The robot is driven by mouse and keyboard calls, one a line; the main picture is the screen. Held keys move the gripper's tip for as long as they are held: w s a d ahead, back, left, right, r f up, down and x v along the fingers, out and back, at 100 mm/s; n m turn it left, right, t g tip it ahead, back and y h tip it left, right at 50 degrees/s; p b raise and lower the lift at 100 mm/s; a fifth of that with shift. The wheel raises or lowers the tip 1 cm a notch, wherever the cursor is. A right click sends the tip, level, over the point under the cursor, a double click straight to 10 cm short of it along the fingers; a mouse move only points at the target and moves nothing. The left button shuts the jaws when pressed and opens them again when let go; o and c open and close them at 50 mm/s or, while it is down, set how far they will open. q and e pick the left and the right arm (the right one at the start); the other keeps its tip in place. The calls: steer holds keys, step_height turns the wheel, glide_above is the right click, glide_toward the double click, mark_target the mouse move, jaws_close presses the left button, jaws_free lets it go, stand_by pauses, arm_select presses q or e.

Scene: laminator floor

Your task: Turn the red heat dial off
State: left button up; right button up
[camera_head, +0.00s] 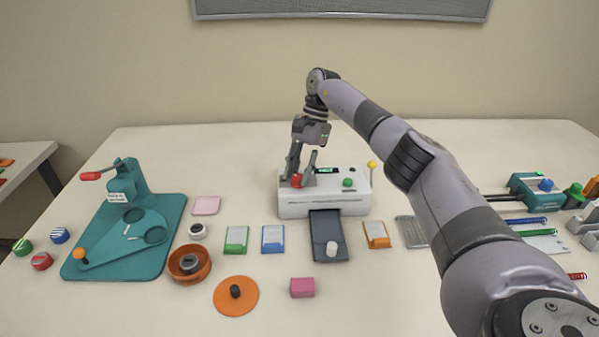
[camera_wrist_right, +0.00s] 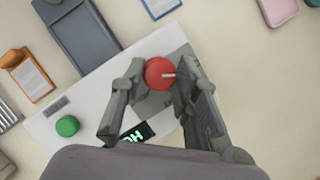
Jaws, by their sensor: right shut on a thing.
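The red heat dial (camera_head: 297,181) is on the top left of the white laminator (camera_head: 325,204). In the right wrist view the dial (camera_wrist_right: 160,73) is round and red with a short pale pointer mark towards the right finger. My right gripper (camera_head: 303,177) reaches down over the laminator, with one finger on each side of the dial. In the right wrist view its fingertips (camera_wrist_right: 160,76) are at the dial's sides, shut on it. A small display with green characters (camera_wrist_right: 131,137) is beside the dial; its text is partly hidden. My left gripper is out of view.
A green knob (camera_head: 348,183) and a yellow-topped lever (camera_head: 371,166) are on the laminator's right side. A dark tray (camera_head: 329,250) with a white knob extends from its front. Blue, green and orange cards (camera_head: 376,236) lie nearby. A teal press (camera_head: 135,237) stands left.

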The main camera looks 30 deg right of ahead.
steer(key=o, duration=1.1)
steer(key=shift+r, duration=0.1)
steer(key=v, duration=0.7)
steer(key=shift+w+d+r, duration=0.1)
steer(key=shift+d, duration=0.05)
